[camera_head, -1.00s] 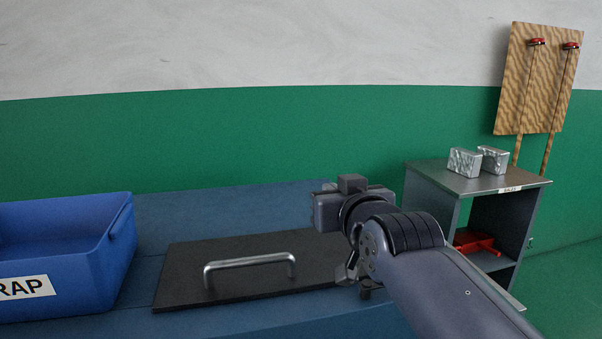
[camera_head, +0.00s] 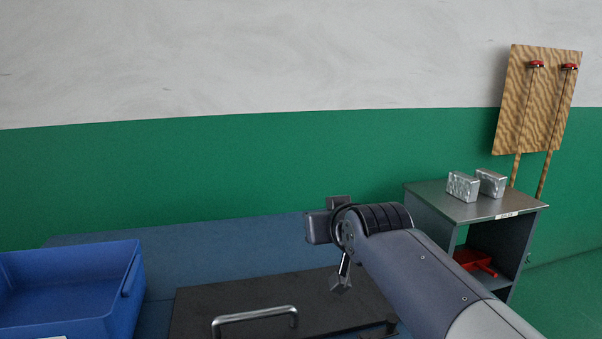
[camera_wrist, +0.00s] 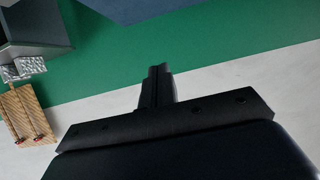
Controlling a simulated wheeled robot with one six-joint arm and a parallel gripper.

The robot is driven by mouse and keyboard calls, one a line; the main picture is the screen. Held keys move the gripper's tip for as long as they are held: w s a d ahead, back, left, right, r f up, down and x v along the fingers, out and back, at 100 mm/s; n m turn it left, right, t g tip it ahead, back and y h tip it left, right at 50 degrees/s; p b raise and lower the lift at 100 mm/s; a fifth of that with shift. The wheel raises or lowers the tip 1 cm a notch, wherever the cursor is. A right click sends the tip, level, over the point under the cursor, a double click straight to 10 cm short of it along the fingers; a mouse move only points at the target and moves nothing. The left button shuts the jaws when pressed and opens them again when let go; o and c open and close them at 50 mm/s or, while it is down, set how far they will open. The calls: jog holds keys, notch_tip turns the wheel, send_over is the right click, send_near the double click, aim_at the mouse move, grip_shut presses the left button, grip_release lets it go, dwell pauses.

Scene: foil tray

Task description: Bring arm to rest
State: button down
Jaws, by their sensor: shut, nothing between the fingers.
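My gripper (camera_head: 341,286) hangs at the end of my bent arm, above the dark board on the blue bench, in the head view. In the wrist view its fingers (camera_wrist: 158,72) are together with nothing between them. The gripper is clear of the silver blocks (camera_head: 476,186), which stand on the grey cabinet to the right; they also show in the wrist view (camera_wrist: 22,69).
A blue bin (camera_head: 70,285) stands at the left on the blue bench (camera_head: 215,247). A dark board (camera_head: 330,290) with a metal handle (camera_head: 255,316) lies below my gripper. A grey cabinet (camera_head: 432,197) holds a red object (camera_head: 474,261). A wooden panel (camera_head: 536,100) is behind it.

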jog(key=w+p, duration=0.1)
jog(key=r+g+p, duration=0.1)
jog(key=p, duration=0.1)
jog(key=shift+w+a, duration=0.2)
jog(key=shift+w, duration=0.15)
jog(key=shift+f, duration=0.1)
jog(key=shift+p, duration=0.4)
